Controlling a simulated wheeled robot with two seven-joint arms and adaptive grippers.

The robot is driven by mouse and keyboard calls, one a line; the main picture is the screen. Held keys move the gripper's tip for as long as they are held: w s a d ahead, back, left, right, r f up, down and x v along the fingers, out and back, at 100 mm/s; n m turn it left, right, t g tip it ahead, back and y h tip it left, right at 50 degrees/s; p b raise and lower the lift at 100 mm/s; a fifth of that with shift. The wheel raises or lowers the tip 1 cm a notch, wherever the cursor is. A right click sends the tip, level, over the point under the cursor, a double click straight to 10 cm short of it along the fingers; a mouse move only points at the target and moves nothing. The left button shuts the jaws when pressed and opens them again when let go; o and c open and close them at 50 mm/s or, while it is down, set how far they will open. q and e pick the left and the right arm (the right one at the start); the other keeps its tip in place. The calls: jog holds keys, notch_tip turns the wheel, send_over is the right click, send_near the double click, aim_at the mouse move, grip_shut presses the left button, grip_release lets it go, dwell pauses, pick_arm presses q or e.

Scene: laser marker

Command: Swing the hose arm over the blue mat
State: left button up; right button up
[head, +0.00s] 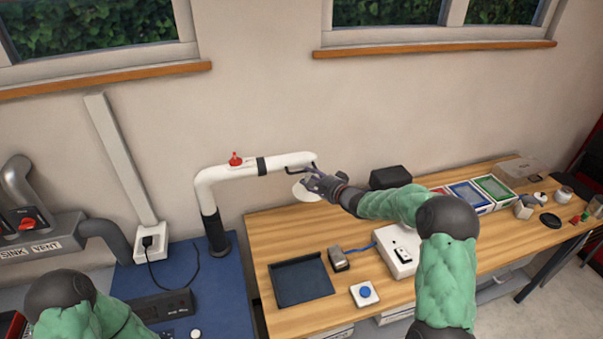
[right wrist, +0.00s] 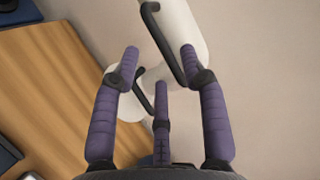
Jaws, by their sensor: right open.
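The white hose arm (head: 248,169) rises from a black-footed post and reaches right over the wooden bench's back left corner. A black bar handle (right wrist: 163,45) sits on its outer end, with a white hood (head: 304,192) below. My right gripper (head: 315,174) is open at that end. In the right wrist view its purple fingers (right wrist: 160,68) spread around the handle; the right finger is close to it, but contact is unclear. A dark navy square mat (head: 301,280) lies on the bench, front right of the post. My left gripper is out of view.
A blue surface (head: 215,292) carries the post, a socket box (head: 151,241) and a black box. A grey block (head: 338,258), blue button (head: 365,293) and white box (head: 398,250) stand right of the navy mat. Trays (head: 468,194) are farther right.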

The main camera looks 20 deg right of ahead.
jog(key=shift+x, duration=2.55)
grip_shut()
